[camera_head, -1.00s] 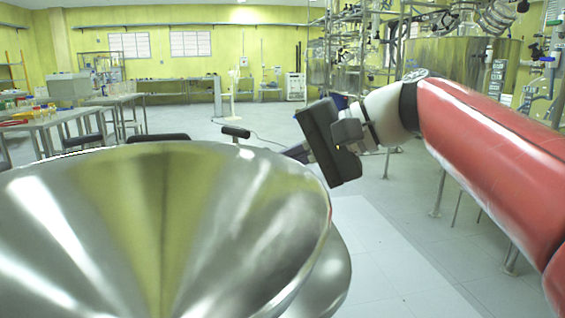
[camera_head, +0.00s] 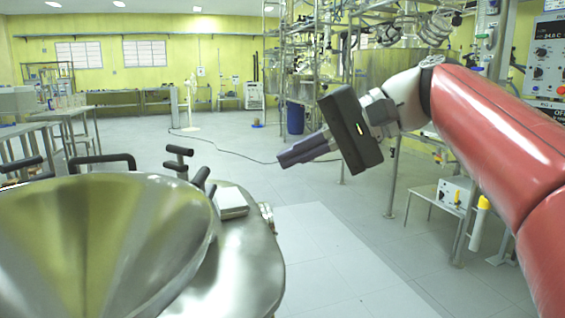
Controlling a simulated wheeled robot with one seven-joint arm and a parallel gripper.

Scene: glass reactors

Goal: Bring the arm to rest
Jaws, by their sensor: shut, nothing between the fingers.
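My red arm (camera_head: 490,135) reaches in from the right side of the view, with a pale wrist. My gripper (camera_head: 283,160) is at its end, a dark block with two dark fingers pointing left and slightly down. The fingers lie together and hold nothing. The gripper hangs in free air above the floor, to the right of a large steel funnel (camera_head: 105,235) and apart from it.
The funnel rises from a round steel vessel lid (camera_head: 245,262) with black handles (camera_head: 178,158) and a small pale box (camera_head: 231,203). Metal racks and a reactor tank (camera_head: 395,65) stand behind the arm. A low stand (camera_head: 430,193) is at right. Tiled floor (camera_head: 330,245) is clear.

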